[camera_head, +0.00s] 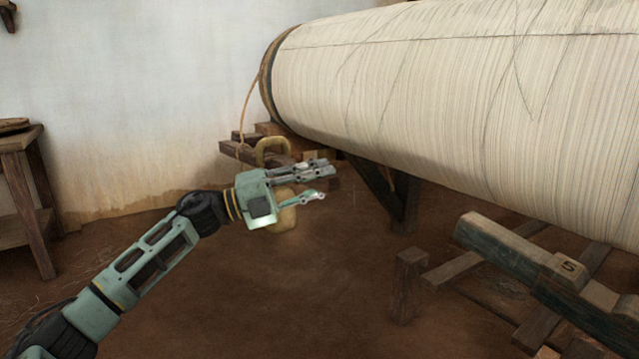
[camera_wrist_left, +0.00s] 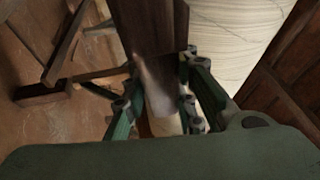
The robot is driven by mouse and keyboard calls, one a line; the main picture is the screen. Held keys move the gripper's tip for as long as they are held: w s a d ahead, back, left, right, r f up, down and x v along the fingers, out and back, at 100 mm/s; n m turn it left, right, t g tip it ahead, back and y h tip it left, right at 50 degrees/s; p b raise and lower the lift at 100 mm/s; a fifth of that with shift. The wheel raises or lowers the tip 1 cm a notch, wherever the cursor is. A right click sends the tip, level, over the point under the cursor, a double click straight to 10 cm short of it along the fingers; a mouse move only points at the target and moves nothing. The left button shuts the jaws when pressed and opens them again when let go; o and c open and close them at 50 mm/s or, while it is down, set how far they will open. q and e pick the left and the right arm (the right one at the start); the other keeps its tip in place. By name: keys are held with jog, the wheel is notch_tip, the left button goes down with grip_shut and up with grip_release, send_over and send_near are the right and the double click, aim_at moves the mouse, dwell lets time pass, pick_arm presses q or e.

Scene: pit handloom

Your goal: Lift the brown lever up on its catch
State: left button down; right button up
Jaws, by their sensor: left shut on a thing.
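In the head view the gripper and wrist hide much of the lever. A tan weight with a ring handle (camera_head: 272,147) is behind the wrist. I cannot make out the catch. My right gripper is not in view.
The large striped warp beam (camera_head: 450,85) fills the upper right, with a dark support post (camera_head: 405,205) under it. A wooden frame marked 5 (camera_head: 560,270) and a short post (camera_head: 408,285) stand at lower right. A wooden table (camera_head: 25,165) is at left. The middle floor is clear.

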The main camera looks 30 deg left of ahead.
pick_arm(q)
notch_tip(320, 180, up, 2)
jog(key=shift+a+r+p, duration=0.1)
jog(key=shift+p, duration=0.3)
jog(key=shift+f, duration=0.25)
jog(key=c, duration=1.4)
grip_release()
jog(key=v, duration=1.2)
jog(key=shift+f, duration=0.1)
